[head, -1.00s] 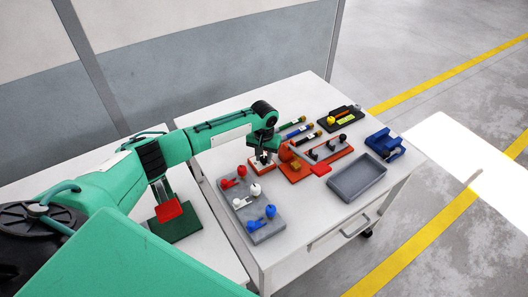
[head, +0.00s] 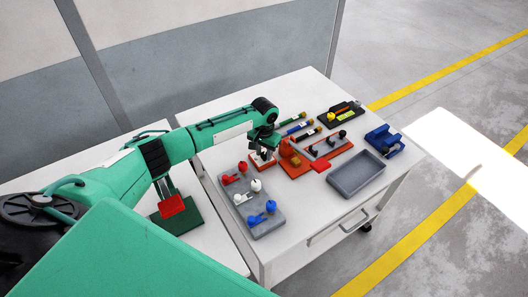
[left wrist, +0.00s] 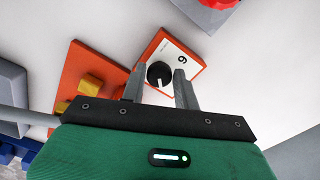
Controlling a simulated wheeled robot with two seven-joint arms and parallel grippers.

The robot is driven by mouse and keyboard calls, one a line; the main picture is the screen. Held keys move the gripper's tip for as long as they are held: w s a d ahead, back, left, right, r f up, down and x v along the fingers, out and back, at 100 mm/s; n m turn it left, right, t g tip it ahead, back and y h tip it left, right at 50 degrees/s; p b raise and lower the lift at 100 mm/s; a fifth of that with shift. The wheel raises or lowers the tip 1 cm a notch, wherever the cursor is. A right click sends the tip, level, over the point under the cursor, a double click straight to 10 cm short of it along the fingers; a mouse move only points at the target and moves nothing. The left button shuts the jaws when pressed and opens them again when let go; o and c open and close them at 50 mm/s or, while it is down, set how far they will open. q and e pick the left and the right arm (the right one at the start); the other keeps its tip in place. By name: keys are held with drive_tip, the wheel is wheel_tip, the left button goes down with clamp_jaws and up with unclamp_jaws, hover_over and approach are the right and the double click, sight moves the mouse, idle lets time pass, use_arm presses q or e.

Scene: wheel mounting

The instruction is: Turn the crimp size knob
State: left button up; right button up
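The crimp size knob (left wrist: 159,75) is a round black knob with a pale pointer mark. It sits on an orange-edged box with a white face (left wrist: 181,62) that carries a printed digit, a 6 or a 9 depending on orientation. In the head view the box (head: 258,166) is on the white cart top, partly hidden under my left gripper (head: 266,151). In the left wrist view the left gripper's (left wrist: 160,82) two grey fingers are apart, with the knob showing between their tips. Contact with the knob cannot be made out. My right gripper is not in view.
An orange fixture (head: 300,165) stands close right of the box. A grey board (head: 266,222) with red, white and blue parts is nearer. A grey tray (head: 376,187), a blue block (head: 384,138) and a black stand (head: 341,124) are to the right.

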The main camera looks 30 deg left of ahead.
sight(264, 155)
use_arm(q)
drive_tip(key=o, duration=0.3)
drive_tip(key=shift+r, duration=0.15)
wheel_tip(264, 155, up, 14)
drive_tip(key=shift+f+b, duration=0.2)
drive_tip(key=shift+b, duration=0.85)
